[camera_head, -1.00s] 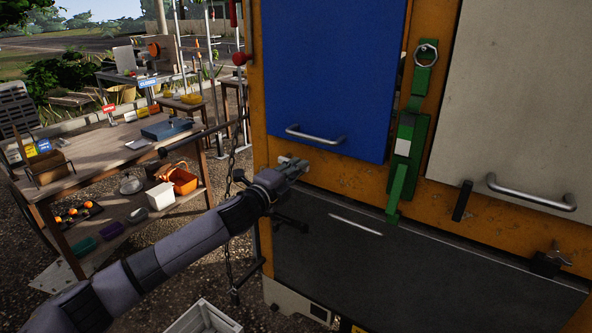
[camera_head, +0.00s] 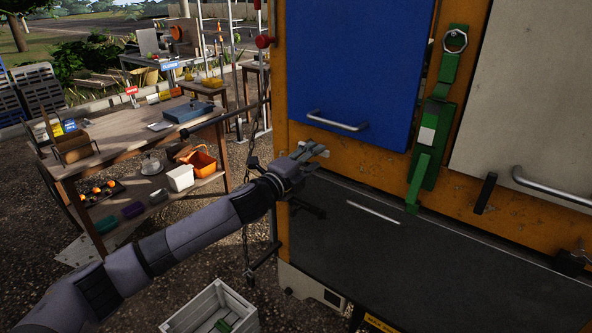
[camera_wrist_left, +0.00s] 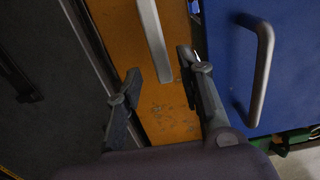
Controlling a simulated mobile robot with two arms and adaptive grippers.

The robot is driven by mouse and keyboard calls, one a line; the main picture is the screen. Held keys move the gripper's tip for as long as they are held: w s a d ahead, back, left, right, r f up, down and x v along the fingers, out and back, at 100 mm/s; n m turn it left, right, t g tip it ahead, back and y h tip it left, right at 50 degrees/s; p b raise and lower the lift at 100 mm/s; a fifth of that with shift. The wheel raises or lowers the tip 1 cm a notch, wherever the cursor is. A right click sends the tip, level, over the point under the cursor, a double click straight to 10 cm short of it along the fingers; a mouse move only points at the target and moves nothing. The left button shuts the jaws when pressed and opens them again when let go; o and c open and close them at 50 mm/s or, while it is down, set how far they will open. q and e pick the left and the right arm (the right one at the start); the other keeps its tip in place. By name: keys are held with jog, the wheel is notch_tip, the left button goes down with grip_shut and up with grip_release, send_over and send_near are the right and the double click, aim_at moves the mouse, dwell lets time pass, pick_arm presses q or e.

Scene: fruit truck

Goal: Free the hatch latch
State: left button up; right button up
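My left gripper (camera_head: 318,153) is at the orange truck side, below the blue door (camera_head: 350,70) and above the dark lower panel (camera_head: 400,235). In the left wrist view, its two fingers (camera_wrist_left: 160,78) are apart. A plain grey bar (camera_wrist_left: 152,35) lies in front of the orange face between them; I cannot tell whether it touches a finger. In the head view the gripper hides that spot. A green latch (camera_head: 429,135) with a metal ring at its top is mounted upright between the blue door and the pale door (camera_head: 530,110). My right gripper is not in view.
The blue door's handle (camera_head: 337,121) is close to the gripper's right; it also shows in the left wrist view (camera_wrist_left: 262,75). A chain (camera_head: 249,200) hangs to its left. A wooden table (camera_head: 120,145) stands further left, and a pale crate (camera_head: 188,315) on the ground.

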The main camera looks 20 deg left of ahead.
pick_arm(q)
jog(key=v, duration=1)
jog(key=s+a+f+n+g+y+b, duration=0.1)
jog(key=a+f+n+g+y, duration=0.15)
jog(key=f, duration=1.05)
jog(key=s+a+f+n+g+y+b, duration=0.1)
jog(key=a+f+n, duration=0.25)
jog(key=f, duration=0.85)
jog(key=s+a+f+n+g+y+b, duration=0.1)
jog(key=a+f+n+y, duration=0.2)
jog(key=f, duration=1)
jog(key=s+f+n+g+b, duration=0.1)
jog(key=s+f+n+g, duration=0.6)
jog(key=s+f, duration=2)
jog(key=s+d+f+n+g, duration=0.1)
jog(key=s+d+f, duration=0.1)
jog(key=s, duration=0.6)
jog(key=s+d+f+n+g+b, duration=0.1)
jog(key=s+d+f+g, duration=0.1)
jog(key=s+f, duration=0.3)
jog(key=s+d+f+n+g, duration=0.1)
jog(key=s+f, duration=0.3)
jog(key=s, duration=0.9)
jog(key=shift+s+d+f+n, duration=0.2)
jog(key=shift+d+n, duration=0.2)
jog(key=shift+d, duration=0.5)
